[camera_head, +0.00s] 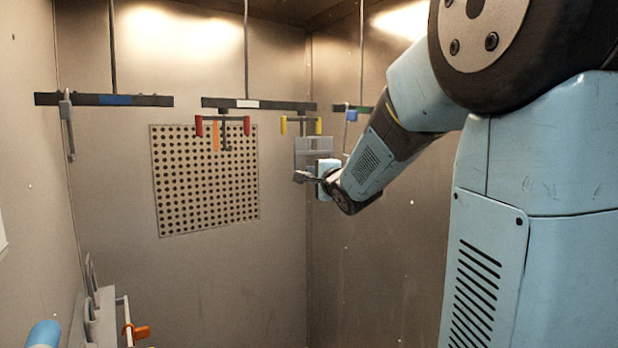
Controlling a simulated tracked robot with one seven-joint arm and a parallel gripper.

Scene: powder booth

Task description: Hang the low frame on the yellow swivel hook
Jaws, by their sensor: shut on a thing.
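The yellow swivel hook (283,125) is a short dark crossbar with yellow ends, hanging in the middle right of the view. Just below its right end is a grey rectangular frame (313,145), seen upright. My gripper (303,177) is at the lower part of this grey frame and is shut on it. The gripper's light blue body stands to the right and hides part of the frame's lower right. The frame's top is close to the yellow hook; I cannot tell whether they touch.
A dark rail (258,104) carries a red-ended swivel hook (198,126) with an orange strip (216,138) near it. Another rail (104,100) hangs left, with a grey hanger (67,125). A blue piece (351,115) hangs right. A perforated panel (205,185) is behind. A rack stands lower left.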

